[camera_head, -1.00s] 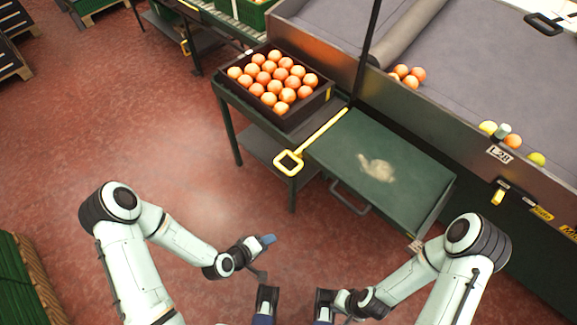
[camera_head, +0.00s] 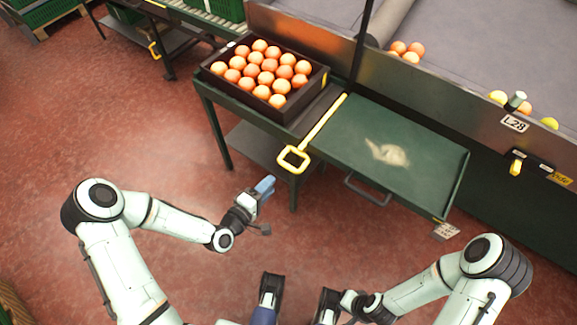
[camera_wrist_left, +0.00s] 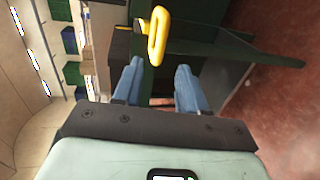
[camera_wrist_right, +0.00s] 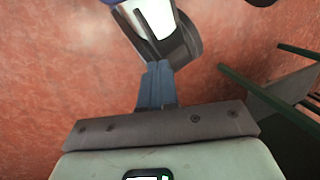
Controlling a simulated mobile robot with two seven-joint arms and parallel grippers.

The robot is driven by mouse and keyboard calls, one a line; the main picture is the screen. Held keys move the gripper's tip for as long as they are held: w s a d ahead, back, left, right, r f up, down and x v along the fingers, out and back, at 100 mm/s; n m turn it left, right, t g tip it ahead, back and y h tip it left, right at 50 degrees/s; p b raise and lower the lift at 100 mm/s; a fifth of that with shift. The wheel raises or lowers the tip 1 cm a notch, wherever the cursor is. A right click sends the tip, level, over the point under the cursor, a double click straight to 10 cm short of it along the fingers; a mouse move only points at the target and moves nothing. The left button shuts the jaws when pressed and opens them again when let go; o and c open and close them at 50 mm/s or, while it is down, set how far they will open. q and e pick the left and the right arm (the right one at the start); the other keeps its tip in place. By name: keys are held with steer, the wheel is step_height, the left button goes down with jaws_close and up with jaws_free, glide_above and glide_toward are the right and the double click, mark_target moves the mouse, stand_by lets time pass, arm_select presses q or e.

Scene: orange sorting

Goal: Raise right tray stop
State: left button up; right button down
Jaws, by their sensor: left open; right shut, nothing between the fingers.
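The right tray stop appears to be the yellow bar with a loop handle (camera_head: 294,159) between the orange tray and the green side table. Its bar slopes up and right from the loop. My left gripper (camera_head: 265,186) is below and left of the loop, apart from it. In the left wrist view, the yellow loop (camera_wrist_left: 158,35) shows ahead, above the gap between the open blue fingers (camera_wrist_left: 157,82). Nothing is between them. My right gripper (camera_wrist_right: 157,85) is shut and empty in the right wrist view, over the red floor.
A dark tray of oranges (camera_head: 238,88) sits on a green stand left of the bar. A green side table (camera_head: 350,130) with a pale smudge lies right of it. A grey conveyor (camera_head: 460,60) with loose fruit runs behind. Open red floor (camera_head: 120,130) lies left.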

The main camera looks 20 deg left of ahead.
mark_target(288, 165)
arm_select(q)
steer(key=b+x, duration=0.2)
steer(key=x, duration=0.9)
arm_select(e)
steer(key=shift+t, duration=0.5)
steer(key=w, duration=0.1)
steer(key=w+d+f, duration=0.1)
steer(key=w+f, duration=0.1)
steer(key=shift+d+f, duration=0.25)
arm_select(q)
jaws_close()
